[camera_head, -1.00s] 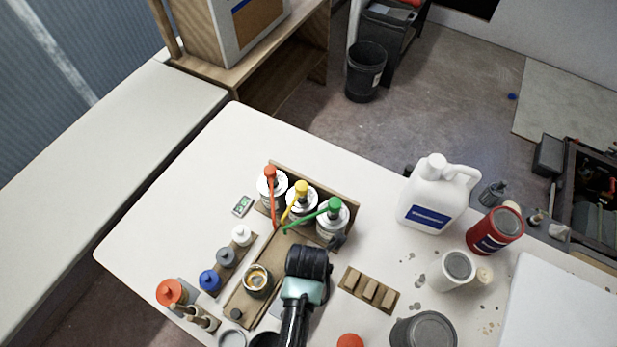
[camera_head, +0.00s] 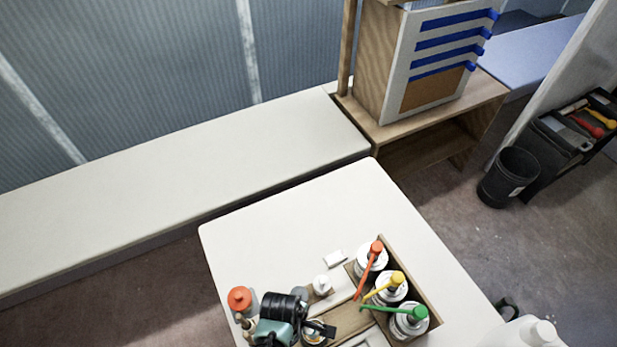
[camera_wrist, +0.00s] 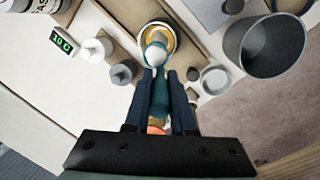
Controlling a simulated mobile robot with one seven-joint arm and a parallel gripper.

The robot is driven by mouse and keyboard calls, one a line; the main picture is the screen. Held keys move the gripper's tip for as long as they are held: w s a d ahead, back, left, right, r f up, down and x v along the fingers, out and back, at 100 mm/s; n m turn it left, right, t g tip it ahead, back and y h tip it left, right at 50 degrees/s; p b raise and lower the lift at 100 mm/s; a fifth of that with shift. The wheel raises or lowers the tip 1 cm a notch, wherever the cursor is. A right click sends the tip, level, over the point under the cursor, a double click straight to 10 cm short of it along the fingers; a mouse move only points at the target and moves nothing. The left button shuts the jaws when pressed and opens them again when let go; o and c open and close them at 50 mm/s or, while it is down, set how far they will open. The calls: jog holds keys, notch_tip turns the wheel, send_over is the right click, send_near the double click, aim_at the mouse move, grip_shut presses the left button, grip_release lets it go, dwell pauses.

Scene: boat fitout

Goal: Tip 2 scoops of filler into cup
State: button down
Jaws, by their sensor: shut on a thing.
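In the wrist view my gripper (camera_wrist: 160,92) is shut on the teal handle of a scoop (camera_wrist: 157,97). The scoop's rounded bowl (camera_wrist: 155,58) shows pale grey-white, and I cannot tell filler from the bowl itself. It overlaps the cup (camera_wrist: 171,32), a round vessel with a golden inner rim, in the picture; the height between them is unclear. In the head view the cup (camera_head: 314,338) shows at the bottom edge, partly hidden by my gripper (camera_head: 322,328). The scoop is not clear there.
Pump cans with orange (camera_head: 375,248), yellow (camera_head: 397,279) and green (camera_head: 418,314) tops stand in a wooden rack right of my arm. A grey open tub (camera_wrist: 245,45) lies right of the cup in the wrist view. A timer (camera_wrist: 61,41) is at left. The table's far side is clear.

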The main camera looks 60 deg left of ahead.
jog(key=shift+w+d+g+y+b, duration=0.45)
jog(key=shift+w+g+y+b, duration=0.3)
jog(key=shift+g, duration=0.45)
jog(key=shift+w+d+g+y+b, duration=0.25)
jog(key=shift+g+y+b, duration=0.2)
jog(key=shift+g+b, duration=0.15)
jog(key=shift+w+d+g+y+b, duration=0.1)
jog(key=shift+w+g+y+b, duration=0.15)
jog(key=shift+g+y+b, duration=0.25)
jog(key=shift+w+d+f+m+g+y+b, duration=0.1)
jog(key=shift+w+d+g+y+b, duration=0.45)
jog(key=shift+b, duration=0.85)
jog(key=shift+w+f+m+g+y+b, duration=0.2)
jog(key=shift+g+y+b, duration=0.3)
jog(key=shift+g+b, duration=0.8)
jog(key=shift+w+d+f+g+y+b, duration=0.1)
jog(key=shift+w+d+g+y+b, duration=0.35)
jog(key=shift+b, duration=1.1)
jog(key=shift+a+r+g, duration=0.15)
jog(key=shift+g, duration=0.15)
